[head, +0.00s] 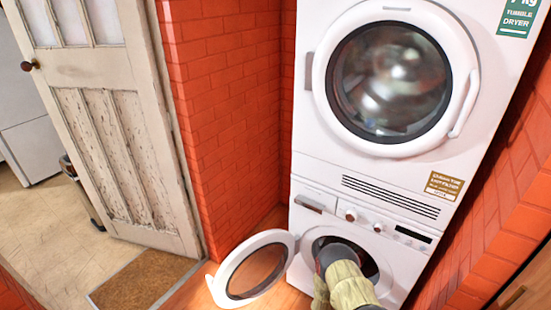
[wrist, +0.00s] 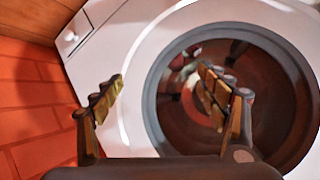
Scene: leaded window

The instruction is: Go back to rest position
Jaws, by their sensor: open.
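My gripper (wrist: 160,85) is open and empty in the wrist view. Its two fingers are spread apart in front of a white machine with a round, grey-rimmed opening (wrist: 155,110). The right finger overlaps the dark reddish-brown inside of the ring; the left finger is over the white front. In the head view my arm (head: 345,275) reaches to the lower washing machine (head: 400,262), across its round opening. The gripper's fingers are not clear there. I cannot tell whether the fingertips are inside the drum.
The washer's round door (head: 285,265) hangs open to the left. A tumble dryer (head: 320,130) with its door shut is stacked above. Red brick walls (head: 225,100) stand on both sides. A worn white door (head: 130,130) and a brown mat (head: 145,280) are at left.

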